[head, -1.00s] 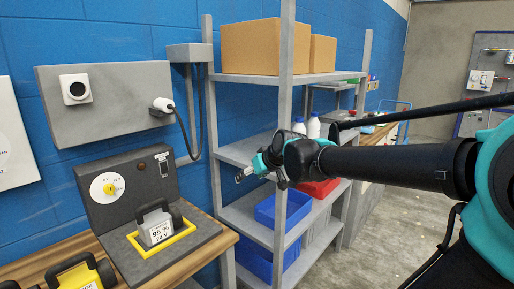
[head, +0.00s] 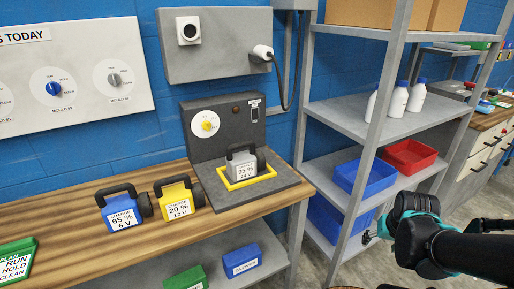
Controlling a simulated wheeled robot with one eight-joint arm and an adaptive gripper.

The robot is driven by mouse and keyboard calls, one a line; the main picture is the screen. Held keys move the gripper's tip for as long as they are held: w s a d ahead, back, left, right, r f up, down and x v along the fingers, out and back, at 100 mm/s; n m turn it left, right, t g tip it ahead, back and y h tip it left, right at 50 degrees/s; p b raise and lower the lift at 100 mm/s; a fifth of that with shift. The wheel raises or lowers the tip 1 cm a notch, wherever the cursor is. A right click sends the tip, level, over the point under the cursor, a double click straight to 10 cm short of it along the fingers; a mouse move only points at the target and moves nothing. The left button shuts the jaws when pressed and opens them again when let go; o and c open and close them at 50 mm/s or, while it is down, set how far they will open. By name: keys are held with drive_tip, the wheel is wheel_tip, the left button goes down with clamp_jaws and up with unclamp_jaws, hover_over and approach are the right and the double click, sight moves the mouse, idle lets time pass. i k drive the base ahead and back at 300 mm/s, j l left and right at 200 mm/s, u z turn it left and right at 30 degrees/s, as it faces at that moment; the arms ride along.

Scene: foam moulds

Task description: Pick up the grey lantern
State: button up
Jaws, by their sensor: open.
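The grey lantern (head: 242,166) stands in a yellow-edged square recess (head: 222,180) on the dark grey charging stand (head: 207,170) on the wooden bench. Its label reads 95 % and 24 V, and its dark handle is on top. My gripper (head: 372,238) is at the lower right, in front of the shelf rack, well to the right of the lantern and apart from it. It is small and partly hidden by my arm's wrist; it is open and nothing shows in it.
A yellow lantern (head: 180,196) and a blue lantern (head: 121,211) stand left of the stand on the bench (head: 70,222). A grey shelf rack (head: 356,117) with bottles, a blue bin (head: 364,178) and a red bin (head: 409,157) stands at right. A cable (head: 287,90) hangs behind.

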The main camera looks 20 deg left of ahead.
sight(242, 165)
drive_tip(key=u, duration=1.2)
